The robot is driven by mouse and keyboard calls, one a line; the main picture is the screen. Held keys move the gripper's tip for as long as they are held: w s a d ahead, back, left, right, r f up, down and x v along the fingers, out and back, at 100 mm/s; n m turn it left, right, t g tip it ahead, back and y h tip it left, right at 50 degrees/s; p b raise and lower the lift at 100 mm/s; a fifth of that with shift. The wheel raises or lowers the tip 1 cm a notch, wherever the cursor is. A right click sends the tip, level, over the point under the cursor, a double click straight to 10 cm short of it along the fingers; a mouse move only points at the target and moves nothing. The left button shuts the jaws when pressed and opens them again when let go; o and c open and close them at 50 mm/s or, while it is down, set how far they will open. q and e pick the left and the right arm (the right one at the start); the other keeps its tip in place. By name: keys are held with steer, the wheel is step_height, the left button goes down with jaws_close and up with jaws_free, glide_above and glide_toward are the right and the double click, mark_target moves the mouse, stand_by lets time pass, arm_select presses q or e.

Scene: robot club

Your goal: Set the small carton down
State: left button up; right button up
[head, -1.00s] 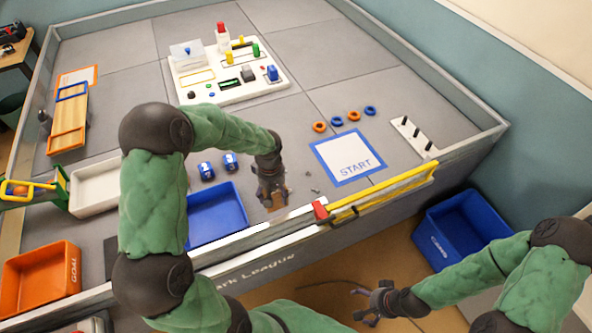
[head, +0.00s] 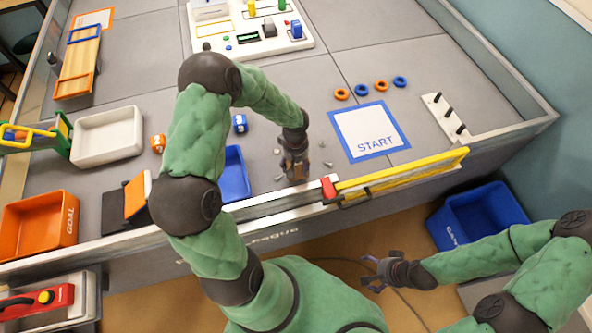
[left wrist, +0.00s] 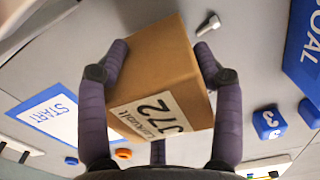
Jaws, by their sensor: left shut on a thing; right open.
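The small carton (left wrist: 158,62) is a brown cardboard box with a white "J72" label, seen large in the left wrist view. My left gripper (left wrist: 160,75) is shut on it, with dark fingers along its sides. In the head view my left gripper (head: 295,170) is low over the grey field near its front wall, between the blue bin and the START square; the carton is mostly hidden there. I cannot tell whether its underside touches the field. My right gripper (head: 376,272) is open and empty, out in front of the field wall.
The START square (head: 370,131) lies right of my left gripper, and a blue bin (head: 236,176) stands left. Loose bolts (head: 323,165) lie close by. The yellow bar (head: 400,171) and red block (head: 328,188) run along the front wall. A blue block (head: 239,124) stands behind the bin.

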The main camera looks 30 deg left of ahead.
arm_select(q)
steer(key=shift+f+b, duration=0.6)
steer(key=shift+f, duration=1.15)
steer(key=shift+f, duration=0.15)
steer(key=o, duration=1.6)
